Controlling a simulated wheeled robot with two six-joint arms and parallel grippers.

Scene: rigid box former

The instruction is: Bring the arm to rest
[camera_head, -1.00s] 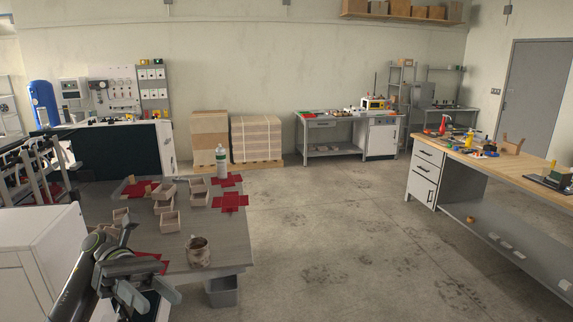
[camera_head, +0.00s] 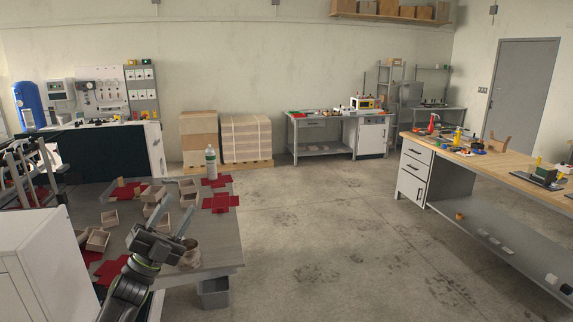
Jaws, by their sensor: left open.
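My left gripper (camera_head: 177,214) is raised at the lower left, its two fingers apart and pointing up over the grey table (camera_head: 225,250). Nothing shows between the fingers. My left arm comes up from the bottom edge behind it. The gripper partly hides a brown pot-like container (camera_head: 190,254) and some small open boxes (camera_head: 154,194) on the table. I cannot tell how far above the table the gripper is. My right gripper is not in view.
Red flat cross-shaped blanks (camera_head: 220,202) and a white bottle (camera_head: 211,162) are on the table. A white cabinet (camera_head: 45,265) stands close on the left and a grey bin (camera_head: 214,293) beside the table. The floor between the table and the wooden workbench (camera_head: 490,160) is clear.

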